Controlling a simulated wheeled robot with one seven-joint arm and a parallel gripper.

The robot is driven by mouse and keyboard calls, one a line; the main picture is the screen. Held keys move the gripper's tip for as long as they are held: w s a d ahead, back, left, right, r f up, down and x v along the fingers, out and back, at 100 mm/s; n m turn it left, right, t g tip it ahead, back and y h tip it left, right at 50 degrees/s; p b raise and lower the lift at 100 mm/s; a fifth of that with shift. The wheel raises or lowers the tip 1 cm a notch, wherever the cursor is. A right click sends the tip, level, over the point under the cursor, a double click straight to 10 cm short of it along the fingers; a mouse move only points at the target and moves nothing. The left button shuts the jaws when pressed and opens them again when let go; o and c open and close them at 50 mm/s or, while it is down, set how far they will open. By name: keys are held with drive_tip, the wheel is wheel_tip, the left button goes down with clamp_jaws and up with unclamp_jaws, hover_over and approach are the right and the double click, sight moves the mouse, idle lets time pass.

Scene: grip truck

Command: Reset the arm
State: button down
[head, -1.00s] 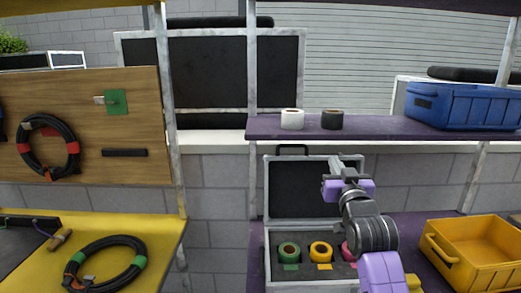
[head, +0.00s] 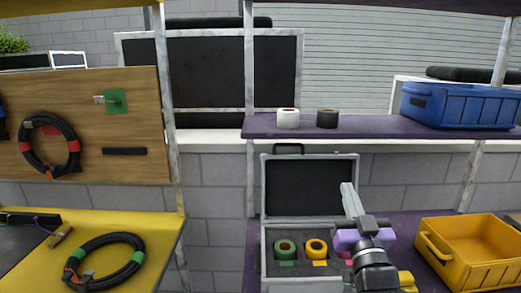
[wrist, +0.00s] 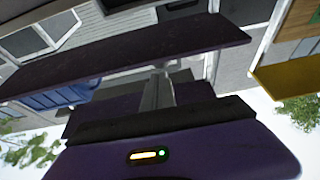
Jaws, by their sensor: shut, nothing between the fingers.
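My gripper (head: 348,200) stands in front of the open case (head: 264,200) in the head view, its fingers pointing up and together, with nothing between them. The arm behind it comes up from the lower right. In the wrist view my gripper (wrist: 157,92) shows its closed fingers in the middle, over the dark and purple gripper body. The arm hides the right part of the case's tray.
The case holds a green roll (head: 285,249) and a yellow roll (head: 316,248). A yellow crate (head: 432,252) stands right of my arm. The purple shelf (head: 375,130) above bears white (head: 288,119) and black (head: 327,119) rolls and a blue crate (head: 460,104).

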drive_tip(key=s+f+g, duration=0.1)
drive_tip(key=s+f, duration=0.6)
drive_tip(key=s, duration=0.3)
drive_tip(key=s+f, duration=0.7)
drive_tip(key=s, duration=0.3)
drive_tip(key=s+f+g, duration=0.3)
drive_tip(key=s+f, duration=0.1)
drive_tip(key=s, duration=1.2)
drive_tip(key=s+f+g, duration=0.3)
drive_tip(key=s+f, duration=0.1)
drive_tip(key=s, duration=1.2)
wheel_tip(320, 180, up, 6)
drive_tip(key=a+p, duration=0.2)
drive_tip(key=p, duration=0.4)
drive_tip(key=shift+r, duration=0.2)
